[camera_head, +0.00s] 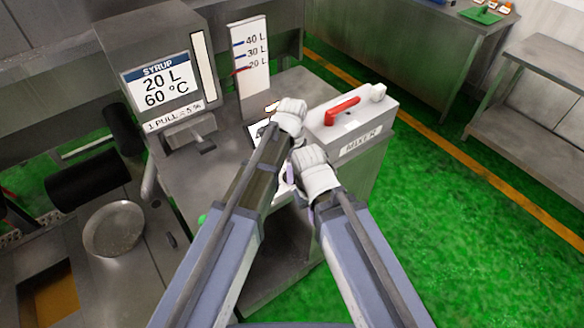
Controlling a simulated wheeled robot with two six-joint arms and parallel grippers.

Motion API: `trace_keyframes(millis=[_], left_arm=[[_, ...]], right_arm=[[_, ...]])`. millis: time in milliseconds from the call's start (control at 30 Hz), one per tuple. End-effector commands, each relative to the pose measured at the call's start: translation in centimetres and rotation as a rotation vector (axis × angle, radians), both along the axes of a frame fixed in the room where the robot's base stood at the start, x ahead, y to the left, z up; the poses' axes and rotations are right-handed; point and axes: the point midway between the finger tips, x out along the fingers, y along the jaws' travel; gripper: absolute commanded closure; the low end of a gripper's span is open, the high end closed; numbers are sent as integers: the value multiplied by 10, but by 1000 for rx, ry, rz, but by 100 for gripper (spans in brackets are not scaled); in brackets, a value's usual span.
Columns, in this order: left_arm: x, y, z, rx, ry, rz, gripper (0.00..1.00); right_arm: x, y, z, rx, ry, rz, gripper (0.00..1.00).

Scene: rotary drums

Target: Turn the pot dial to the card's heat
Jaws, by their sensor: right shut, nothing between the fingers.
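The card (157,84) on the grey cabinet reads SYRUP, 20 L, 60 °C. My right gripper (312,163) is shut and empty above the steel counter, in front of the mixer box. My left gripper (289,114) is just behind it, near the left end of the mixer box; its fingers are too small and turned away to read. I cannot make out the pot dial. A white panel with dark marks (256,131) shows partly beside my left gripper, but my arms hide most of it.
A round steel pan (114,229) is at left. Green floor is open at right.

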Motion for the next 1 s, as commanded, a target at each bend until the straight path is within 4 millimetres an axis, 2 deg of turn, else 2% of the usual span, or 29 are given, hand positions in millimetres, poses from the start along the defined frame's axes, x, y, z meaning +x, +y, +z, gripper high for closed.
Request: trace_keyframes(millis=[67, 100, 300, 667, 867, 1000], left_arm=[[0, 0, 0, 0, 0, 0, 78], [0, 0, 0, 0, 0, 0, 21], [0, 0, 0, 0, 0, 1, 0], [0, 0, 4, 0, 0, 1, 0], [0, 0, 19, 0, 0, 1, 0], [0, 0, 36, 0, 0, 1, 0]], right_arm=[[0, 0, 0, 0, 0, 0, 100], [0, 0, 0, 0, 0, 0, 100], [0, 0, 0, 0, 0, 0, 100], [0, 0, 4, 0, 0, 0, 100], [0, 0, 19, 0, 0, 0, 100], [0, 0, 36, 0, 0, 0, 100]])
